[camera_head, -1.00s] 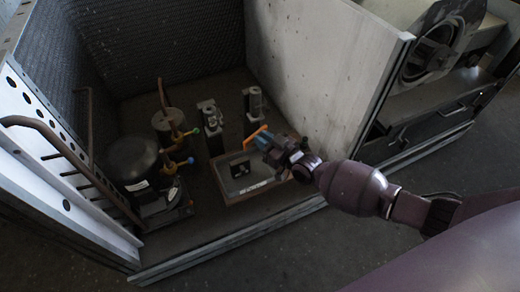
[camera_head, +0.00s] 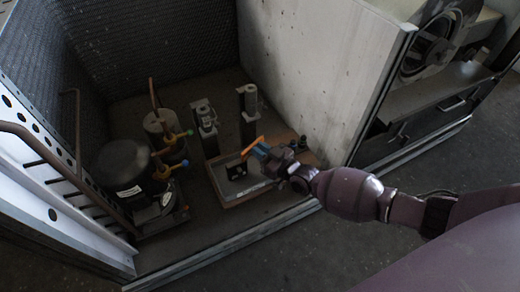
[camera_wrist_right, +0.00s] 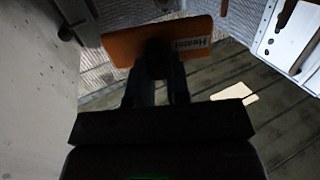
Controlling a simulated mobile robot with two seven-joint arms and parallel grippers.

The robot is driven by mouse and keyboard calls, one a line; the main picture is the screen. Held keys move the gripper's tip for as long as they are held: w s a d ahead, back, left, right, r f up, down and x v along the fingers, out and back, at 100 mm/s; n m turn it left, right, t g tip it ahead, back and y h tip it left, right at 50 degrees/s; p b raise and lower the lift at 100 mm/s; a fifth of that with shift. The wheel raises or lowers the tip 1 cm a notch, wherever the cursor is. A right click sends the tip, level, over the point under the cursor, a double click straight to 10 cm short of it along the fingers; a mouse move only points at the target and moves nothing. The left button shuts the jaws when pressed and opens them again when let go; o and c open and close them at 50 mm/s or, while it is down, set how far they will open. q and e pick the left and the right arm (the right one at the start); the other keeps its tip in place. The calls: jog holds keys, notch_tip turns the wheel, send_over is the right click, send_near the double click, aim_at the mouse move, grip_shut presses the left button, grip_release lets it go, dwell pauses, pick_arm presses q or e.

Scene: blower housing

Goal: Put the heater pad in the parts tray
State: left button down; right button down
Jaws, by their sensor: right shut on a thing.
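The heater pad (camera_head: 251,147) is a thin orange plate. In the wrist view the pad (camera_wrist_right: 125,45) carries a white label reading "Heater". My right gripper (camera_head: 264,152) is shut on it and holds it above the parts tray. The gripper's fingers (camera_wrist_right: 160,75) also show in the wrist view, gripping the pad near its middle. My gripper and arm hide part of the tray's right side. My left gripper is not in view.
A black compressor (camera_head: 122,165) and a grey cylinder with copper pipes and coloured valves (camera_head: 160,122) stand left of the tray. Two upright posts with metal fittings (camera_head: 206,118) (camera_head: 248,98) stand behind it. A pale wall panel (camera_head: 310,70) rises at the right.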

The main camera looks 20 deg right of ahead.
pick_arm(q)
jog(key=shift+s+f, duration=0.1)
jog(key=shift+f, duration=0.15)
pick_arm(e)
jog(key=shift+f, duration=0.55)
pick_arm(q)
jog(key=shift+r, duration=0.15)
pick_arm(e)
jog(key=c, duration=1.1)
grip_release()
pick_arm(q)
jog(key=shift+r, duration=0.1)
pick_arm(e)
jog(key=shift+r, duration=0.15)
jog(key=shift+r, duration=0.35)
jog(key=shift+w+r+p, duration=0.1)
jog(key=shift+r+p, duration=0.2)
jog(key=shift+r, duration=0.3)
pick_arm(q)
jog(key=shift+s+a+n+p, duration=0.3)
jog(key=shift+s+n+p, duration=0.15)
jog(key=shift+p, duration=0.5)
pick_arm(e)
jog(key=v, duration=1.2)
jog(key=shift+f, duration=0.55)
